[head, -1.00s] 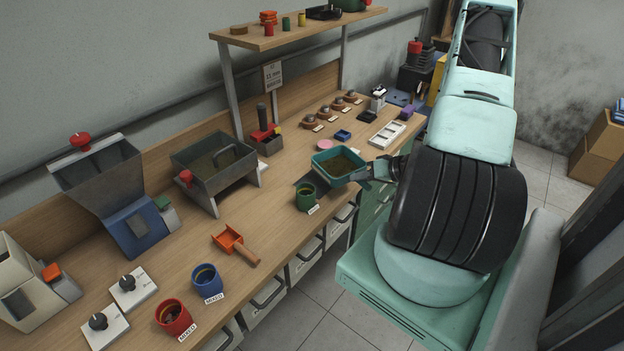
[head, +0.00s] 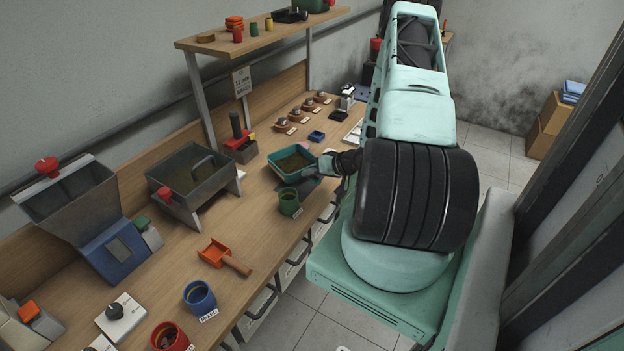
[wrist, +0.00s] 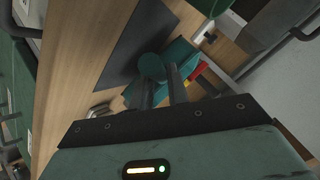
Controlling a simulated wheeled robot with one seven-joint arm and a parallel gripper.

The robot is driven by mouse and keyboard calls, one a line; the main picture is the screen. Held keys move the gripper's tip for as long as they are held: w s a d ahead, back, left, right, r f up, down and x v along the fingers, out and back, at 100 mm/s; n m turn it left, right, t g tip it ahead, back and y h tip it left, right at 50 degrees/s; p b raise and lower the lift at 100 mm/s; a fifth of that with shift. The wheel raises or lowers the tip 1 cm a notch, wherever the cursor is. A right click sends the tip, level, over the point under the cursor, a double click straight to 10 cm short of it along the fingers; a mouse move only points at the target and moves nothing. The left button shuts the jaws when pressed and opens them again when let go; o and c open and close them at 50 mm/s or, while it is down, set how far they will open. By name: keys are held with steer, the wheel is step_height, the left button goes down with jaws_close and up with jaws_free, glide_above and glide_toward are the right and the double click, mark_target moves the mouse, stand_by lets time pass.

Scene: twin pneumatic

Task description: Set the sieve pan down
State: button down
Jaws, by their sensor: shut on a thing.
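The sieve pan (head: 276,172) is a teal rectangular pan with brown grains in it. It is over the bench, behind the green cup (head: 289,201), and looks about level. A dark flat mat (head: 306,184) shows beside and under it; I cannot tell whether the pan touches it. My gripper (head: 329,163) is shut on the pan's handle at its right side. In the wrist view the two fingers (wrist: 163,90) close on a teal round grip (wrist: 152,66), with part of the pan behind. The dark mat also shows there (wrist: 130,45).
The hopper sieve box (head: 190,180) stands left of the pan, and a red-and-black tool block (head: 240,140) is behind it. Small dishes (head: 296,117) line the back. Bare bench lies between the box and pan.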

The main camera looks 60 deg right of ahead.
steer(key=shift+f+p, duration=0.3)
steer(key=shift+f, duration=1.15)
steer(key=shift+f, duration=0.1)
steer(key=c, duration=1.4)
jaws_free()
steer(key=shift+o, duration=0.2)
